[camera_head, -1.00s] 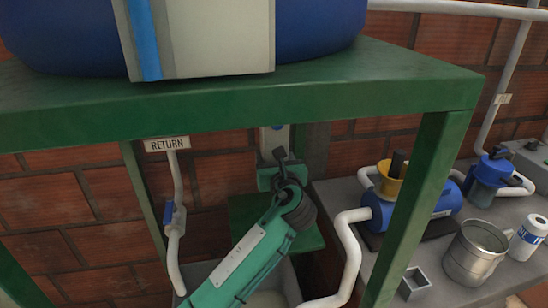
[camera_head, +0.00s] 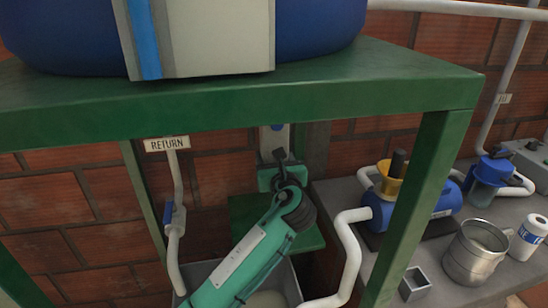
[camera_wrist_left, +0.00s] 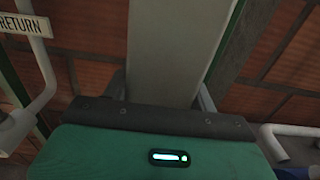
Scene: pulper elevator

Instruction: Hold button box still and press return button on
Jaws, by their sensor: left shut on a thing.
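A narrow light grey box (camera_head: 274,140), apparently the button box, hangs below the green frame's top edge, with a small blue mark on its upper face. Its upper part is hidden by the frame. In the left wrist view it is a long plain grey face (camera_wrist_left: 168,50) running up out of view. My left gripper (camera_head: 277,158) is shut on its lower part, with one dark finger on each side, also seen in the left wrist view (camera_wrist_left: 163,92). No return button can be made out. My right gripper is in neither view.
A RETURN sign (camera_head: 167,144) hangs on a white pipe with a blue valve handle (camera_head: 169,212) at left. The green frame (camera_head: 240,108) carries a blue barrel (camera_head: 320,28).

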